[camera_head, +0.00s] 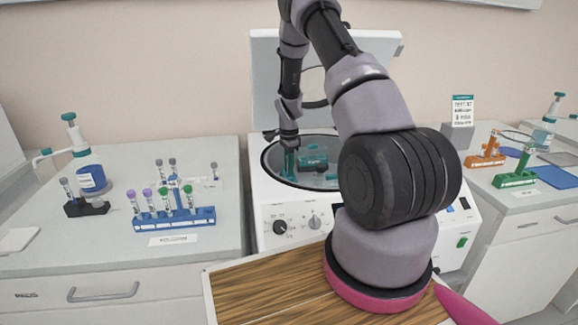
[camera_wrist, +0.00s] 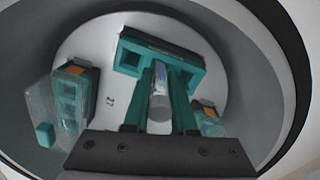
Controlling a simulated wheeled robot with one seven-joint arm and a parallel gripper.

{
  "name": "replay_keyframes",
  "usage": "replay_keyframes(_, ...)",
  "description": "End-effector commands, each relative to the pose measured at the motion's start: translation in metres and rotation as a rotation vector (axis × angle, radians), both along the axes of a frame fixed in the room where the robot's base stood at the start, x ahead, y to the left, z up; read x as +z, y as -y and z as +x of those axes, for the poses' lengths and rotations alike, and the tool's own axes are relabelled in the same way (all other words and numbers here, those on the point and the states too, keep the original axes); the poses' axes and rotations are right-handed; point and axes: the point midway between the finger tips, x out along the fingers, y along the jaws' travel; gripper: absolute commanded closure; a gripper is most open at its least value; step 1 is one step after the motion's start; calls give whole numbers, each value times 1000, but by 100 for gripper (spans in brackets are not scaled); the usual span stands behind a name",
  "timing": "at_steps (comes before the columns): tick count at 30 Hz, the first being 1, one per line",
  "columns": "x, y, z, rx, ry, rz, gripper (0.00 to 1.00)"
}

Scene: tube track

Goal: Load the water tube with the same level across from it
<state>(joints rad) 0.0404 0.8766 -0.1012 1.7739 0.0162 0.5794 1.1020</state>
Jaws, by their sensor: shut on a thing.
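My gripper (camera_wrist: 160,82) is down inside the open centrifuge (camera_head: 270,195), over the left part of its bowl in the head view (camera_head: 290,168). Its teal fingers are shut on a tube (camera_wrist: 160,104), clear with a greyish end toward the camera. The tube's far end is at a teal rotor bucket (camera_wrist: 130,58); I cannot tell how deep it sits in a slot. A second teal bucket (camera_wrist: 68,100) is at the left of the wrist view, and part of another (camera_wrist: 208,120) at the right. The tube's water level cannot be read.
The centrifuge lid (camera_head: 268,90) stands open behind. On the left counter are a blue rack (camera_head: 175,222) of purple- and green-capped tubes, a black holder (camera_head: 88,208) and a dispenser bottle (camera_head: 90,178). Orange (camera_head: 483,160) and green (camera_head: 515,180) racks stand at right. The bowl wall closely surrounds my gripper.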

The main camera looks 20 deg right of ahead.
Motion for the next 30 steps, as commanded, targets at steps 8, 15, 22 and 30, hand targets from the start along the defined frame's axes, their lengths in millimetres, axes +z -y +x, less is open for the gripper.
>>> replay_keyframes(8,-8,0,0,1,1,-1,100)
replay_keyframes(15,-8,0,0,1,1,-1,41)
replay_keyframes(22,-8,0,0,1,0,0,41)
replay_keyframes(30,-7,0,0,1,1,0,41)
